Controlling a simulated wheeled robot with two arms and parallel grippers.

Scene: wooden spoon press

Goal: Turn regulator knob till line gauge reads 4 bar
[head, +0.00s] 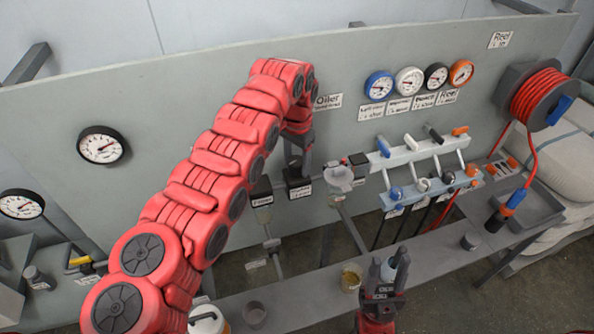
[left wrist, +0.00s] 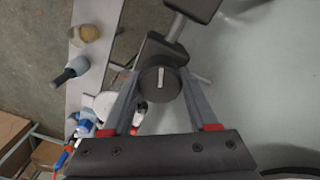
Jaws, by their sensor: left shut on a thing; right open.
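The regulator knob (left wrist: 152,94) is a round dark knob with a pale pointer line, on a dark block. In the left wrist view, my left gripper (left wrist: 161,78) is shut on it, one finger at each side. In the head view my left gripper (head: 299,150) reaches down over a dark block (head: 298,188) on the panel, and the knob is hidden. A white round gauge (head: 101,146) is on the panel at the left, with another (head: 21,205) lower. I cannot tell which is the line gauge; their scales are too small to read. My right gripper (head: 383,278) is open, low at the bench.
Four coloured-rim gauges (head: 409,81) sit in a row at the upper right. Below them is a manifold (head: 425,150) with levers and blue fittings. A red hose reel (head: 540,93) hangs at the right. Small cups (head: 255,314) stand along the grey bench ledge.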

